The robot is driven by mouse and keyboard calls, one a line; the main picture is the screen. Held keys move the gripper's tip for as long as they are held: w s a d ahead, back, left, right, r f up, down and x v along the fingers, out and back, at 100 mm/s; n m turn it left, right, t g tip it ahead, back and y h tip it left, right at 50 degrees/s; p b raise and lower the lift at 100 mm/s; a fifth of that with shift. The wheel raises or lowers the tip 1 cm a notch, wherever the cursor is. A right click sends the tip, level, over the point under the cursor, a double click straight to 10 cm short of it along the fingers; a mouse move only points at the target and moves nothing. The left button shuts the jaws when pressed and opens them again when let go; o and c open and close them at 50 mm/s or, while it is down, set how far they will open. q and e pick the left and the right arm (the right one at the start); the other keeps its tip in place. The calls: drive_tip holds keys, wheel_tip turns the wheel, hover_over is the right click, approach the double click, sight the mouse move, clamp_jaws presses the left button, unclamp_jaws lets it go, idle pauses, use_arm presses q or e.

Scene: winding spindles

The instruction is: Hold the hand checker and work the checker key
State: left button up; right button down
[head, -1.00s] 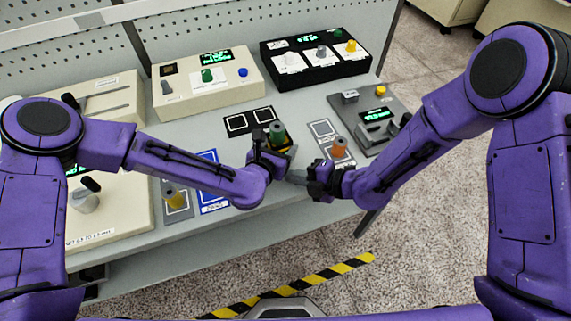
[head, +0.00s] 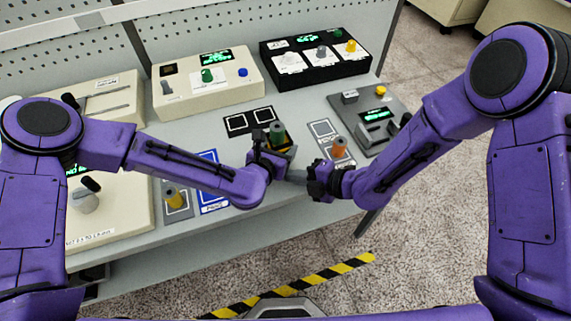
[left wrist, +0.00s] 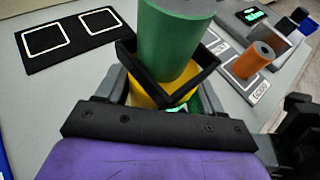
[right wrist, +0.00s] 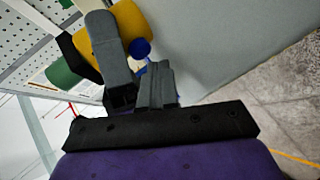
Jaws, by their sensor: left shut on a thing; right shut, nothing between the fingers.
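The hand checker is a yellow body (right wrist: 125,22) with a black square cup (left wrist: 208,77) on top. A green spindle (left wrist: 172,40) stands in the cup; it also shows in the head view (head: 277,133). My left gripper (head: 270,155) is shut on the checker and holds it above the front of the bench; one of its grey fingers lies across the yellow body in the right wrist view. The blue checker key (right wrist: 140,48) sticks out of the body's side. My right gripper (right wrist: 155,68) is shut and empty, its tips close to the key; contact is unclear.
An orange spindle (head: 339,148) stands on a marked grey plate at the right. A yellow spindle (head: 173,197) stands at the left. Black plates with white squares (head: 238,122) lie behind the checker. Several lit instrument boxes (head: 207,83) line the bench. The bench's front edge is close below my grippers.

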sight(304, 193)
idle(0.4)
drive_tip(key=shift+w+a, duration=0.15)
drive_tip(key=shift+w, duration=0.2)
drive_tip(key=shift+w+a, duration=0.2)
drive_tip(key=shift+w, duration=0.3)
idle(0.8)
drive_tip(key=shift+s, duration=0.1)
drive_tip(key=shift+s+d, duration=0.35)
drive_tip(key=shift+s, duration=0.45)
drive_tip(key=shift+s+d, duration=0.3)
drive_tip(key=shift+s, duration=0.45)
drive_tip(key=shift+s+d, duration=0.3)
drive_tip(key=shift+s, duration=0.5)
drive_tip(key=shift+s+d, duration=0.3)
drive_tip(key=shift+s, duration=0.45)
